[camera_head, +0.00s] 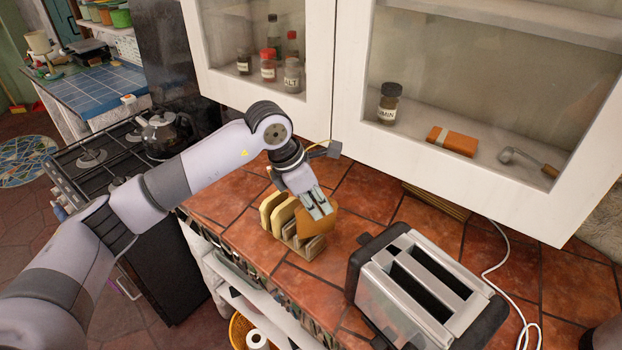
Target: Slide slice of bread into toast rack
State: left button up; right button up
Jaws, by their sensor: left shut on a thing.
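A wooden toast rack (303,251) stands on the tiled counter, left of the toaster. Pale upright slabs (272,208) show at its left end; I cannot tell whether they are rack dividers or bread. My left gripper (319,210) points down over the right part of the rack. It is shut on a brown slice of bread (318,227), which is upright at the rack. The fingers cover part of the slice, and I cannot tell how deep it sits in a slot. My right gripper is out of view.
A two-slot toaster (425,290) stands close to the right of the rack, its cord on the tiles. White glass-fronted cabinets (350,85) hang behind my left gripper. A stove with a kettle (165,132) is at the left.

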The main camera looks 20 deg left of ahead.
pick_arm(q)
jog(key=shift+w+a+f+n+t+y+b, duration=0.25)
jog(key=shift+w+a+f+n, duration=0.25)
jog(key=shift+n, duration=0.55)
jog(key=shift+w+a+f+n+t+y+b, duration=0.2)
jog(key=shift+w+a+f+n+y, duration=0.35)
jog(key=shift+n, duration=0.45)
jog(key=shift+w+a+f+n+t+y+b, duration=0.15)
jog(key=shift+w+a+f+n+t, duration=0.3)
jog(key=shift+n, duration=0.6)
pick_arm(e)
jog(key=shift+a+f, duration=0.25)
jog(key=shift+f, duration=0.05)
pick_arm(q)
jog(key=shift+d+f, duration=0.15)
jog(key=shift+f, duration=0.05)
jog(key=shift+b, duration=0.3)
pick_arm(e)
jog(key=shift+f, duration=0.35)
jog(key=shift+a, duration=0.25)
pick_arm(q)
jog(key=shift+b, duration=0.3)
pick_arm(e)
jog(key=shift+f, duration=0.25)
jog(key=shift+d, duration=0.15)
pick_arm(q)
jog(key=shift+b, duration=0.45)
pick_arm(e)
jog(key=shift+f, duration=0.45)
